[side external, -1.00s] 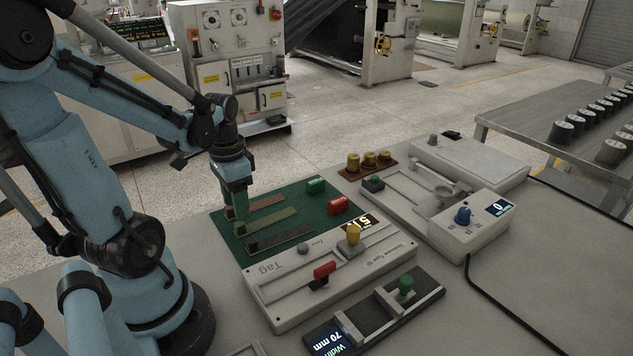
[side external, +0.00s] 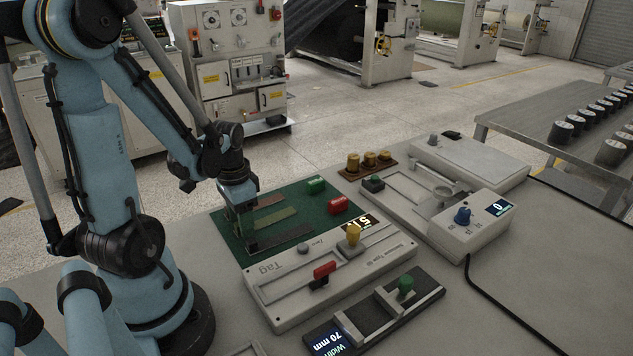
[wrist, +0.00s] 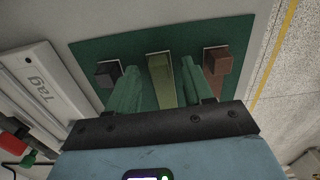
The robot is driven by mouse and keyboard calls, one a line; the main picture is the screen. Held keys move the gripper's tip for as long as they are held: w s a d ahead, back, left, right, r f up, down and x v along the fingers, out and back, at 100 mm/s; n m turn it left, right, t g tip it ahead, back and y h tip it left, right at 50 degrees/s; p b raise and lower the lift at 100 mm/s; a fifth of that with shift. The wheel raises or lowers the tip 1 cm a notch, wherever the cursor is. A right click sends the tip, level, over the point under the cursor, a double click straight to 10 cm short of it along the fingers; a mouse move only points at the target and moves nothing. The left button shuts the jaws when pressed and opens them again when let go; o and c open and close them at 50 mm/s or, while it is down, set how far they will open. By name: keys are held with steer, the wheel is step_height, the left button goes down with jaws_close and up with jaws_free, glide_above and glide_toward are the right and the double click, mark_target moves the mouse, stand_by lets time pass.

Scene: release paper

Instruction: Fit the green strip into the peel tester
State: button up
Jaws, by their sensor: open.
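The green strip (side external: 275,217) lies flat on a dark green mat (side external: 325,199), between a brown strip (side external: 268,202) and a dark grey strip (side external: 285,237). In the wrist view the green strip (wrist: 160,80) runs between my gripper's two fingers (wrist: 170,72), with a gap on both sides. My gripper (side external: 241,225) is open and empty, low over the left ends of the strips, and hides part of them in the side view. A pale device labelled "Tag" (side external: 277,293), with a red slider and yellow knob, adjoins the mat. I cannot tell which device is the peel tester.
A dark width gauge (side external: 430,285) reading 70 mm lies in front.

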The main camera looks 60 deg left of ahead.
jaws_close()
steer(key=shift+r, duration=0.2)
